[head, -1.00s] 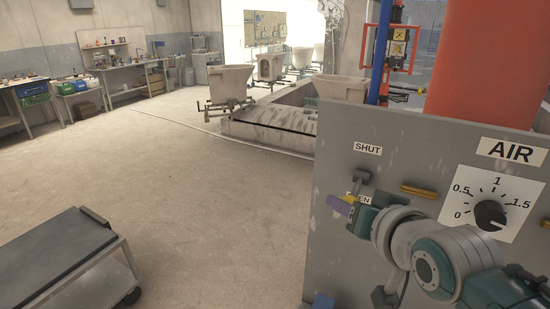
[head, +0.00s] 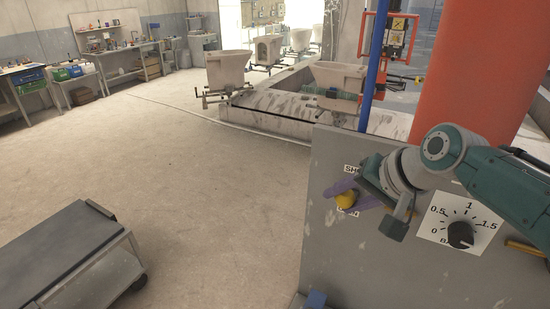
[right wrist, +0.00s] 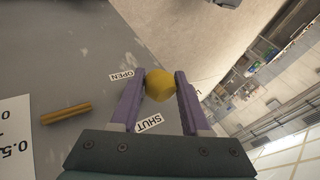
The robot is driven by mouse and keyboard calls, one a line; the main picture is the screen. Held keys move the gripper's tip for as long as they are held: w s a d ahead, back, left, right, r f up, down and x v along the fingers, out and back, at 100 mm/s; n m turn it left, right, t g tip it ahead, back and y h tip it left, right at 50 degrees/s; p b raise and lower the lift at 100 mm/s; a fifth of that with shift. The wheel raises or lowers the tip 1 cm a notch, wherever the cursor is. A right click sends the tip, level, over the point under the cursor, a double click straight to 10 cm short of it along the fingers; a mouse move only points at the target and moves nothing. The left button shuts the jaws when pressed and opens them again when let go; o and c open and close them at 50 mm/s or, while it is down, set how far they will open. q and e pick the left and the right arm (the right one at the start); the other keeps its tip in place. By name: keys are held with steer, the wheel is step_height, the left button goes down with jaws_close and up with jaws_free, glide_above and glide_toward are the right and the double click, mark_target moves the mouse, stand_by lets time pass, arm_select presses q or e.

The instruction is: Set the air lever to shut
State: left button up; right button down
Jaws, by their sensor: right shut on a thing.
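The air lever's yellow knob (head: 345,201) is at the left edge of the grey panel (head: 335,255). My right gripper (head: 340,192) has its purple fingers around it. In the right wrist view the knob (right wrist: 160,85) sits between the two fingertips (right wrist: 161,76). The SHUT label (head: 352,168) is above the knob, partly covered by my gripper. The OPEN label (head: 347,212) is just below the knob. The lever's shaft is hidden, so its exact angle cannot be told. My left gripper is not in view.
A pressure dial (head: 460,234) with a black knob is right of the lever, under my right forearm. A brass-coloured bar (right wrist: 66,113) sticks out of the panel. A dark-topped cart (head: 60,245) stands at lower left. The floor between is clear; the carousel (head: 285,112) lies behind.

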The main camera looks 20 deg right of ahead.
steer(key=shift+d, duration=0.1)
stand_by(0.4)
steer(key=shift+c, duration=1.9)
jaws_free()
steer(key=shift+w, duration=0.1)
steer(key=shift+r, duration=0.1)
steer(key=shift+s+r, duration=0.2)
steer(key=v, duration=0.9)
steer(key=shift+r, duration=0.15)
steer(key=shift+d, duration=0.1)
